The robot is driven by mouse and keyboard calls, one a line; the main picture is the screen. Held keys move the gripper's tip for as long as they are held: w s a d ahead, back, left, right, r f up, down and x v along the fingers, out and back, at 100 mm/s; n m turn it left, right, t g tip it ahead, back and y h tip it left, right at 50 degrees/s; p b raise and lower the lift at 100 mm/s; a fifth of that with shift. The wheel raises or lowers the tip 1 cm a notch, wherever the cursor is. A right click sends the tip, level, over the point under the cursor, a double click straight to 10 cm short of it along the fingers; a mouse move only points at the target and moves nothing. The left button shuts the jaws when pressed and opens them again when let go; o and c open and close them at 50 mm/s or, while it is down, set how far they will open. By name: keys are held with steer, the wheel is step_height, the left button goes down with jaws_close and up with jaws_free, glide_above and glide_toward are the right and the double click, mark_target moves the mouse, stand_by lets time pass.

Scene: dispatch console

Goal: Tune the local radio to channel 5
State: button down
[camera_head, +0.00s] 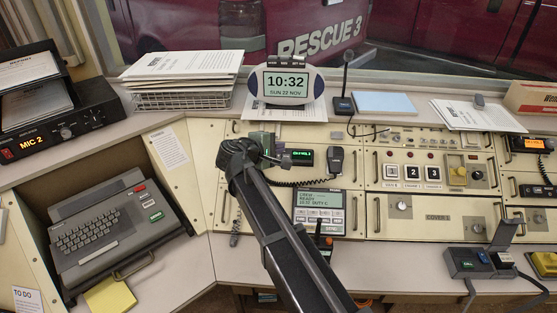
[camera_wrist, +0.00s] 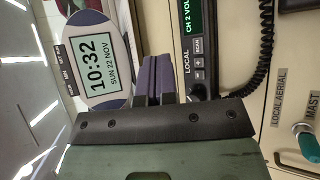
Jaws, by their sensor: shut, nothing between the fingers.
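The local radio (camera_wrist: 196,50) is a dark unit labelled LOCAL in the wrist view. Its green display (camera_wrist: 192,15) reads CH 2 VOL, cut off by the picture's edge. Small buttons marked + and - (camera_wrist: 198,69) sit by the label. In the head view the radio (camera_head: 303,157) is in the middle of the console, its left part hidden by my arm's end. My gripper (camera_wrist: 160,80) is shut and empty. Its fingertips are close beside the radio's button end in the wrist view; I cannot tell whether they touch it. The gripper also shows in the head view (camera_head: 284,159).
A handset (camera_head: 335,159) with a coiled cord hangs right of the radio. A clock (camera_head: 287,86) stands behind. A grey message terminal (camera_head: 319,212) lies nearer the front. A teal knob (camera_wrist: 306,142) is near the LOCAL AERIAL label. Another radio (camera_head: 531,143) with an orange display is far right.

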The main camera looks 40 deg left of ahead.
steer(key=w+f+b, duration=0.1)
steer(key=f, duration=0.1)
steer(key=w+a+f+b, duration=0.1)
steer(key=b, duration=0.1)
steer(key=w+a+f+b, duration=0.1)
steer(key=f, duration=0.1)
steer(key=shift+f+b, duration=0.35)
stand_by(1.6)
steer(key=shift+w+a+f+b, duration=0.1)
steer(key=shift+w+f+b, duration=0.1)
steer(key=shift+f+b, duration=0.15)
steer(key=shift+w+f, duration=0.15)
steer(key=shift+f, duration=0.1)
stand_by(0.4)
steer(key=shift+r, duration=0.15)
steer(key=shift+s+r+p, duration=0.35)
steer(key=shift+r, duration=0.15)
steer(key=shift+s+d+r+p, duration=0.3)
steer(key=shift+s+r+p, duration=0.1)
steer(key=shift+r+p, duration=0.3)
steer(key=shift+s+d+r+p, duration=0.3)
steer(key=shift+s+r+p, duration=0.05)
steer(key=shift+r+p, duration=0.35)
steer(key=shift+s+d+r+p, duration=0.3)
steer(key=shift+s+r+p, duration=0.1)
steer(key=shift+r+p, duration=0.3)
